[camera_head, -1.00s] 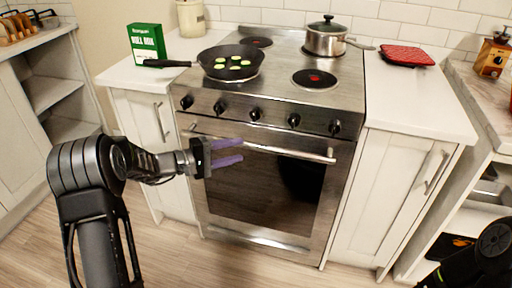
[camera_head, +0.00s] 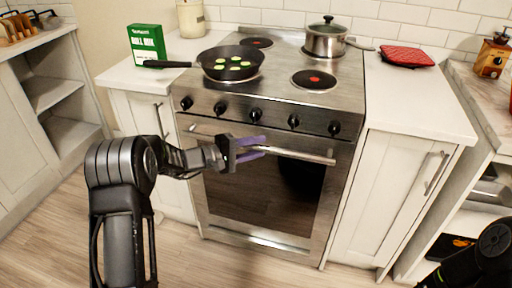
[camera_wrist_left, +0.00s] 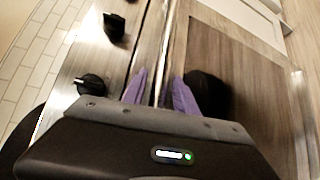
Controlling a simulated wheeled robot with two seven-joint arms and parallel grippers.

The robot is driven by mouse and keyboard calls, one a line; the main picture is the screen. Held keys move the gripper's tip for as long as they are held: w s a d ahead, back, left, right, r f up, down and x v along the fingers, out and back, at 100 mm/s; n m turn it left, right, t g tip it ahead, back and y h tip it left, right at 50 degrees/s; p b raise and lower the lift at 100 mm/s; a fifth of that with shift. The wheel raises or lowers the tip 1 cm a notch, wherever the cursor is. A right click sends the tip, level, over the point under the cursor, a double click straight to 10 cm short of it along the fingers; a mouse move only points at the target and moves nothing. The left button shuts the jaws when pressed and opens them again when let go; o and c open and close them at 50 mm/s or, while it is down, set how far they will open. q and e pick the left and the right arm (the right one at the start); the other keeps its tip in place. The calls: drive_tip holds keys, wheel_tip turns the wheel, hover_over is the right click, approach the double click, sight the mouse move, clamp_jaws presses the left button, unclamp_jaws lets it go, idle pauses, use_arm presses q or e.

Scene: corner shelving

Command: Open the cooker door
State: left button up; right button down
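The cooker (camera_head: 275,110) stands in the middle of the head view. Its door (camera_head: 265,195) is shut, with a dark window and a silver bar handle (camera_head: 308,155) across the top. My left gripper (camera_head: 262,147) is at the handle, left of its middle. In the left wrist view, its purple fingers (camera_wrist_left: 160,88) are apart, one on each side of the handle bar (camera_wrist_left: 166,50). Gaps show between the fingers and the bar. Part of my right arm shows at the lower right of the head view; its gripper is out of view.
A frying pan (camera_head: 230,74) with green slices and a lidded pot (camera_head: 325,40) stand on the cooktop. Black knobs (camera_head: 255,115) line the panel above the handle. White cabinets (camera_head: 385,195) flank the cooker. The floor (camera_head: 185,255) before the door is clear.

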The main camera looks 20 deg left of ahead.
use_arm(q)
clamp_jaws()
idle(1.1)
